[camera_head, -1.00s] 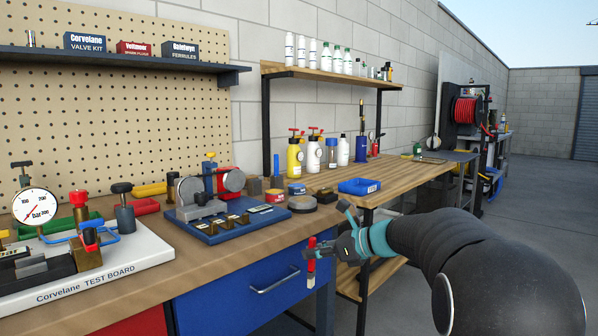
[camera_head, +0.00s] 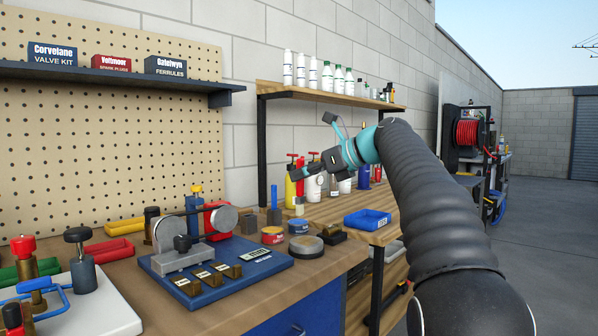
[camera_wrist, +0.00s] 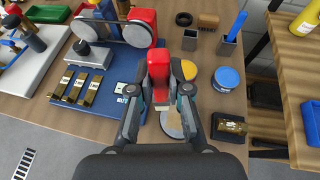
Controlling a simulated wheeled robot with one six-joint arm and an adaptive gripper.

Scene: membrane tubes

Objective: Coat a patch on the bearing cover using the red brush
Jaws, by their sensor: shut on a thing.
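The red brush (camera_wrist: 160,68) is held between the fingers of my gripper (camera_wrist: 160,92), its red handle toward the camera in the wrist view. In the head view the brush (camera_head: 299,190) hangs below my gripper (camera_head: 309,172), pale tip down, raised above the bench. A low round disc with a dark rim, which looks like the bearing cover (camera_head: 306,247), lies flat on the bench right of the blue board. In the wrist view the disc (camera_wrist: 172,124) is partly hidden by the fingers and brush. I cannot tell any coating on it.
A blue board (camera_head: 215,268) with pulleys and brass blocks stands left of the disc. A red tin (camera_head: 272,235), a blue tin (camera_head: 299,227) and a dark brass-topped block (camera_head: 332,235) sit close around it. A blue tray (camera_head: 367,219) is farther right. Bottles stand behind.

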